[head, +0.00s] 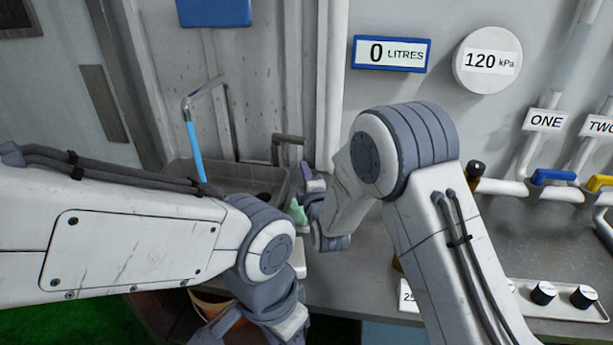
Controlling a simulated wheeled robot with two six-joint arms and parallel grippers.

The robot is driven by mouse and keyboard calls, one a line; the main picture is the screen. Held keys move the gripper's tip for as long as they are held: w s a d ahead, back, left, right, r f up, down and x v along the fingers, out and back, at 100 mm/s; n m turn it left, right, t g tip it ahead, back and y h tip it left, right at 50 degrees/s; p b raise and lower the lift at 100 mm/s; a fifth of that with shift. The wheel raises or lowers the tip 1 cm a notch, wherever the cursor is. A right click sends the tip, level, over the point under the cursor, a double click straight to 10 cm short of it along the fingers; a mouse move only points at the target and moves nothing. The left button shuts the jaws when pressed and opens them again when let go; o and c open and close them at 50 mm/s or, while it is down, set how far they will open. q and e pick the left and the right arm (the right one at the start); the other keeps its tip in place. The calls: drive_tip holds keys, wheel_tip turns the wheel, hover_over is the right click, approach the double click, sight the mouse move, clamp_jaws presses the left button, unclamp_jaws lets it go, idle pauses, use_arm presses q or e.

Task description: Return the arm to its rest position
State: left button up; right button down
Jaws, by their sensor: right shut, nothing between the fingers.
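My right arm rises from the lower right, bends at its elbow and reaches down to the left over the counter. My right gripper (309,190) is small and partly hidden by its own wrist, beside the right end of the grey sink. It is shut with nothing seen in it. My left arm crosses from the left edge and bends down near the bottom middle. The end of my left arm (218,324) is cut off at the lower edge, and its fingers do not show clearly.
A small green thing (298,212) is close to my right gripper. The wall bears a "0 LITRES" display (391,53) and a "120 kPa" gauge (488,60). Blue (553,176) and yellow (599,182) valve handles and black knobs (543,293) are at right.

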drive_tip(key=shift+s+d, duration=0.25)
drive_tip(key=shift+s, duration=0.1)
drive_tip(key=s+m+g, duration=0.2)
drive_tip(key=s+g, duration=0.1)
drive_tip(key=s, duration=0.3)
drive_tip(key=s+a+m+g, duration=0.1)
drive_tip(key=s+m+g, duration=0.2)
drive_tip(key=s, duration=0.4)
drive_tip(key=s+f+m+g, duration=0.1)
drive_tip(key=s+m+g, duration=0.1)
drive_tip(key=s+g, duration=0.2)
drive_tip(key=shift+s+a+m, duration=0.2)
drive_tip(key=shift+s+m, duration=0.1)
drive_tip(key=shift+s, duration=0.85)
drive_tip(key=s+d+m+g+h, duration=0.2)
drive_tip(key=s+d, duration=0.3)
drive_tip(key=s, duration=0.6)
drive_tip(key=s+d+m+g+h, duration=0.2)
drive_tip(key=s+d+m+g, duration=0.2)
drive_tip(key=s, duration=0.7)
drive_tip(key=shift+s+d+f+g, duration=0.15)
drive_tip(key=shift+s+d+g, duration=0.05)
drive_tip(key=shift+d+g, duration=0.55)
